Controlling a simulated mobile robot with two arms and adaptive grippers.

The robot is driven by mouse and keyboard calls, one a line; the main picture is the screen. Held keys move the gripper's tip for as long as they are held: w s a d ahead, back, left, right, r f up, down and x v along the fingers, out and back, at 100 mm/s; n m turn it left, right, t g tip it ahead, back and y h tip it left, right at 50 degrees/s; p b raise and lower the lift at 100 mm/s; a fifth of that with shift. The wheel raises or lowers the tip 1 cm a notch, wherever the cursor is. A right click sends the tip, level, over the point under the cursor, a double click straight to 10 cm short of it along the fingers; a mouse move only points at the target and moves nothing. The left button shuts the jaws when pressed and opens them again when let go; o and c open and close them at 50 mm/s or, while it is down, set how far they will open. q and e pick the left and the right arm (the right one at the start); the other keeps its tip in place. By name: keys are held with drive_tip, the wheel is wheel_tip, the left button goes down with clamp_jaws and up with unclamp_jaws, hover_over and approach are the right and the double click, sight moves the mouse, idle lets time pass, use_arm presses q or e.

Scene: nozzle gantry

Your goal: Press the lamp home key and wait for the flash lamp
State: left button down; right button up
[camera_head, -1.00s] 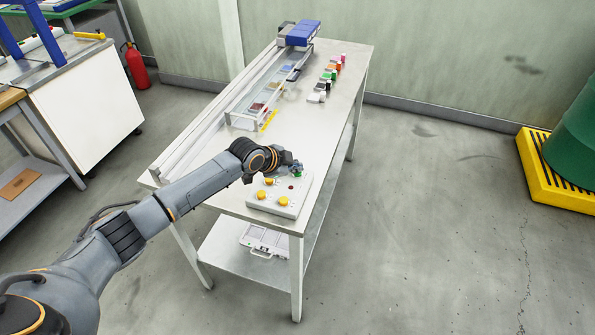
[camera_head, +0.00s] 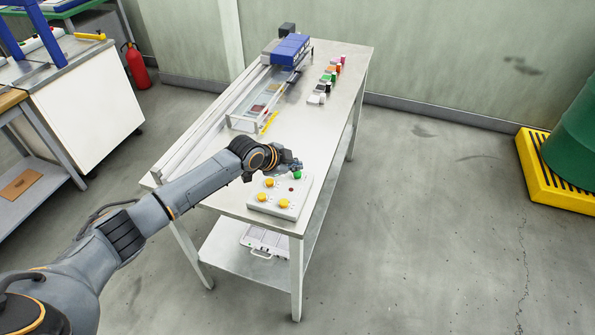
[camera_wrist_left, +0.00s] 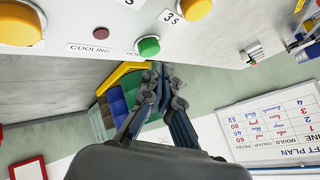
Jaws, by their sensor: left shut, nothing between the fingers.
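A pale key box (camera_head: 263,208) sits on the near end of the table, with yellow keys, a small dark red dome and a green key (camera_head: 297,174). In the left wrist view the green key (camera_wrist_left: 148,46) has a partly hidden label starting "HO"; the red dome (camera_wrist_left: 102,33) is by "COOLING". My left gripper (camera_head: 294,165) is shut and empty, its tips beside the green key and seemingly just clear of it. A blue gantry carriage (camera_head: 290,50) stands on the rail near the far end. I cannot make out a lit flash lamp.
Several small coloured pots (camera_head: 328,84) stand in a row along the table's right side. A clear tray (camera_head: 240,124) lies beside the long rail (camera_head: 205,121). The table top (camera_head: 325,130) right of the tray is bare. A shift plan board (camera_wrist_left: 262,122) shows in the wrist view.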

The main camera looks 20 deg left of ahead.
sight(295, 174)
use_arm(q)
wheel_tip(295, 174, up, 5)
drive_tip(key=p, duration=0.4)
drive_tip(key=c, duration=2)
unclamp_jaws()
drive_tip(key=shift+c, duration=0.2)
idle(0.3)
